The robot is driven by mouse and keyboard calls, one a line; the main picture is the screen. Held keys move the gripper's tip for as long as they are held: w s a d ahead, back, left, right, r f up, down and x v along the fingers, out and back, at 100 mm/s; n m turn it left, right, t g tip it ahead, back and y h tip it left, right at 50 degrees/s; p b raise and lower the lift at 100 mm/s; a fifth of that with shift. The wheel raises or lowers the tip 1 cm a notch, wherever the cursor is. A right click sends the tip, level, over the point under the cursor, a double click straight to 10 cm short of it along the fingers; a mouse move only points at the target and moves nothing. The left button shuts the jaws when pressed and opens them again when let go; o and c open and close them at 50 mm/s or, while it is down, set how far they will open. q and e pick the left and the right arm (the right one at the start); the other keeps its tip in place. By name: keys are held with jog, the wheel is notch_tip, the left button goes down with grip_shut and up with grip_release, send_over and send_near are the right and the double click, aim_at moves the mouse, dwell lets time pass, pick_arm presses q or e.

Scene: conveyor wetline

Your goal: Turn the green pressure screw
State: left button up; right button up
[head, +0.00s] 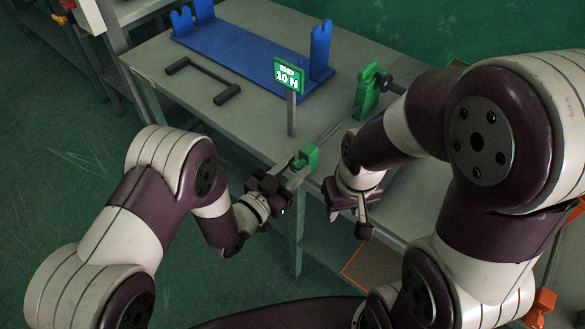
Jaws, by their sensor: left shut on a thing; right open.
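A small green block-like head (310,154), which I take for the green pressure screw, sits at the front edge of the grey table. My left gripper (297,168) is shut on it from the front left, and its fingers hide part of it. A thin rod seems to run from near this head back toward a green bracket (366,95) with a dark knob. A small sign reading "10 N" (289,77) stands on a post behind the head. My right gripper (352,210) is open near the table's front edge, right of the head and apart from it, and looks empty.
A blue cradle (235,58) with upright ends lies on the grey table (155,62). A dark U-shaped handle (203,82) lies in front of it. Orange parts (544,300) show at lower right. The green floor (60,170) at left is clear.

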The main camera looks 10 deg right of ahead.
pick_arm(q)
jog(key=n, duration=0.8)
jog(key=shift+a+n, duration=0.1)
jog(key=shift+n, duration=0.2)
jog(key=n, duration=0.4)
jog(key=shift+w+f+n, duration=0.1)
jog(key=shift+n, duration=0.2)
jog(key=shift+n+p, duration=0.35)
jog(key=shift+n, duration=1.35)
jog(key=o, duration=1)
jog(key=shift+o, duration=0.2)
